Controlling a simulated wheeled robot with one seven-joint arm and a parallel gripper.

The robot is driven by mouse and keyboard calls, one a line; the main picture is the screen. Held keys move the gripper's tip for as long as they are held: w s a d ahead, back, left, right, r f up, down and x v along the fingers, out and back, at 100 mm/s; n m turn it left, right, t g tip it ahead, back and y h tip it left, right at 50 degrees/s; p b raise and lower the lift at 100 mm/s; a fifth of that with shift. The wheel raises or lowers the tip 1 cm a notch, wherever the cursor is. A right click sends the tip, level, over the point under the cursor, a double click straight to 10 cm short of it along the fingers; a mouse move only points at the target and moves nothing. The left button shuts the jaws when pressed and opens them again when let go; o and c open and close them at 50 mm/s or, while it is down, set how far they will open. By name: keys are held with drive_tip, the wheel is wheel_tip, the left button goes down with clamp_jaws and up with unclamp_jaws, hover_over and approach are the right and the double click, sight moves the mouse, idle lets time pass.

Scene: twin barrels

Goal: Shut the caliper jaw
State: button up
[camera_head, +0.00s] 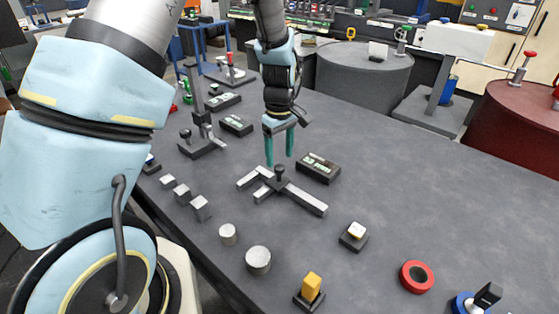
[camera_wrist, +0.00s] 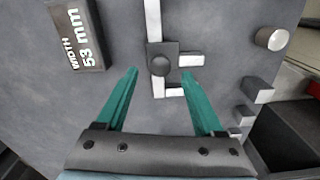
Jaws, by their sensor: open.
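The caliper lies flat on the grey table, with a long pale beam (camera_head: 308,201) and a fixed jaw (camera_head: 247,179) at its far left end. The beam also shows in the wrist view (camera_wrist: 153,22), with the fixed jaw (camera_wrist: 175,92) at its near end. A dark sliding block with a round knob (camera_head: 280,172) sits on the beam and carries the sliding jaw (camera_wrist: 192,59). A clear gap separates the two jaws. My gripper (camera_head: 280,161) is open and empty above the caliper. In the wrist view its teal fingers (camera_wrist: 160,72) are either side of the beam, near the knob.
A black display box (camera_head: 318,167) beside the caliper reads "WIDTH 53 mm" in the wrist view (camera_wrist: 78,36). Small metal blocks (camera_head: 200,207) and cylinders (camera_head: 258,260) stand nearer. A red ring (camera_head: 416,276) lies at right. The table right of the beam is mostly clear.

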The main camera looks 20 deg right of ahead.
sight(279, 166)
drive_tip(key=shift+f, duration=1.8)
